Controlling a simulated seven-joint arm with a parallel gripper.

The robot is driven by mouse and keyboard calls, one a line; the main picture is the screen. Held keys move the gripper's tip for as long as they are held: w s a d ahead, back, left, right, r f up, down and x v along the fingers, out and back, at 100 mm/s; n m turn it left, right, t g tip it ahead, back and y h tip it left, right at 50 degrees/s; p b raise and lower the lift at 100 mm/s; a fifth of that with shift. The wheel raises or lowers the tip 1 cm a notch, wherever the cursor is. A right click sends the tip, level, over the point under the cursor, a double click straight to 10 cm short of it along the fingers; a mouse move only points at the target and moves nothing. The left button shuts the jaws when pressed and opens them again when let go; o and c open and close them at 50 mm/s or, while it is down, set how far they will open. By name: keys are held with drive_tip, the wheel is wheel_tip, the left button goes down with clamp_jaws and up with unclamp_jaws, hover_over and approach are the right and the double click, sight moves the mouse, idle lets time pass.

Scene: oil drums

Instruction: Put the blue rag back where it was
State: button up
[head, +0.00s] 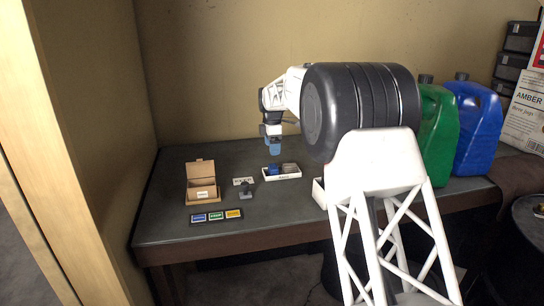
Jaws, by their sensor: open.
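A small blue item that looks like the blue rag (272,169) lies in the left part of a low white tray (284,177) on the dark bench. A grey folded item (289,168) lies beside it in the tray. My gripper (272,151) is above the tray's left part, pointing down, with blue-grey at its tip. It is open, a little above the blue item in the picture. The gap between the jaws is too small to make out, and the exact height over the tray cannot be told.
Left of the tray are an open cardboard box (201,184), a small dark grey item (246,191) and a mat with coloured labels (216,216). Green (438,130) and blue (478,125) jugs stand at the right. The bench's front left (170,225) is clear. My arm hides part of the bench.

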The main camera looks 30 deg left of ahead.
drive_tip(key=shift+r, duration=1.65)
